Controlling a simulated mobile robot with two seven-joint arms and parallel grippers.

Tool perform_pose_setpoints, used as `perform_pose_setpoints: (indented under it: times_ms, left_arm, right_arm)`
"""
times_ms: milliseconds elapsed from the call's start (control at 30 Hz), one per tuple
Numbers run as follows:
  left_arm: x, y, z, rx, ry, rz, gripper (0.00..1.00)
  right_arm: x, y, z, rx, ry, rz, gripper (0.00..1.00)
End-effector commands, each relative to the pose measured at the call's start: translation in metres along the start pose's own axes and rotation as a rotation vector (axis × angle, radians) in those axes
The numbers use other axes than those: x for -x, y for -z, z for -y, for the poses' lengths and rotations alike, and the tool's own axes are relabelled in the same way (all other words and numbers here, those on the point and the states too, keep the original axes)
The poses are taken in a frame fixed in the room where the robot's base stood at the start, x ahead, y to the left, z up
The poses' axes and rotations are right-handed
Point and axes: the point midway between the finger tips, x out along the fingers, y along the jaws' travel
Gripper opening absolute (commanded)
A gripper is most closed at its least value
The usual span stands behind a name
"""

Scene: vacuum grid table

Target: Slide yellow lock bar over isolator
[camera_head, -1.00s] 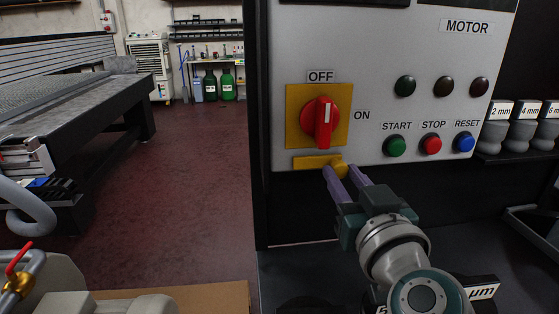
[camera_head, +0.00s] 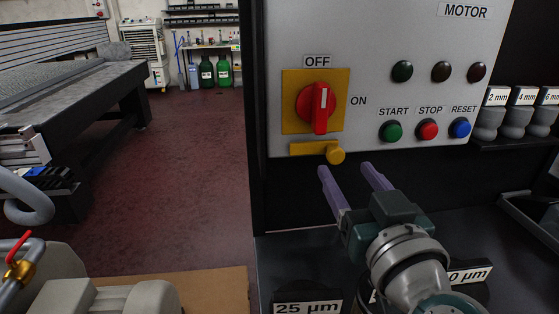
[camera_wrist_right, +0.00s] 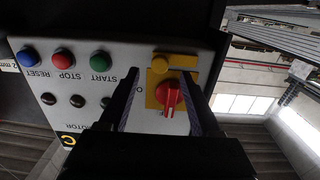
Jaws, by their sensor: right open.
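The yellow lock bar (camera_head: 306,149) with its round yellow knob (camera_head: 335,156) lies along the lower edge of the isolator's yellow plate (camera_head: 337,83), below the red handle. The isolator's red handle (camera_head: 320,108) stands vertical, under the OFF label. My right gripper (camera_head: 346,171) is open and empty, with its purple fingers just below and right of the knob, apart from it. In the right wrist view the lock bar (camera_wrist_right: 186,62) and knob (camera_wrist_right: 160,64) show between the two fingers (camera_wrist_right: 160,78), beyond the tips. My left gripper is not in view.
START (camera_head: 391,132), STOP (camera_head: 427,129) and RESET (camera_head: 459,128) buttons sit right of the isolator on the grey panel (camera_head: 365,40). Labelled holders (camera_head: 515,112) stand at the right. A dark shelf with labelled pieces (camera_head: 307,306) lies below.

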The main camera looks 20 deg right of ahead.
Motion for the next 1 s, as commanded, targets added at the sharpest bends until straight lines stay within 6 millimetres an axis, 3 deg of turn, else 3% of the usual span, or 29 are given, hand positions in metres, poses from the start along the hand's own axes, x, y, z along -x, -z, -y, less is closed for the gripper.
perform_pose_setpoints:
  times_ms: [100, 333, 867, 1000]
  left_arm:
    - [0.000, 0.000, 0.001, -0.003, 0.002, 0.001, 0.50]
    - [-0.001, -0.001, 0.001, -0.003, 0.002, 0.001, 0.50]
    - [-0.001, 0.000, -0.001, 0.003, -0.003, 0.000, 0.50]
    - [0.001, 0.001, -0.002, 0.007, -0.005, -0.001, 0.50]
  right_arm:
    - [0.026, -0.001, 0.000, 0.001, 0.000, 0.003, 0.65]
    - [0.056, -0.001, 0.000, 0.000, 0.000, 0.001, 0.65]
    - [0.061, 0.000, 0.000, 0.000, 0.000, 0.000, 0.65]
    - [0.061, 0.003, 0.012, -0.002, 0.067, 0.019, 0.65]
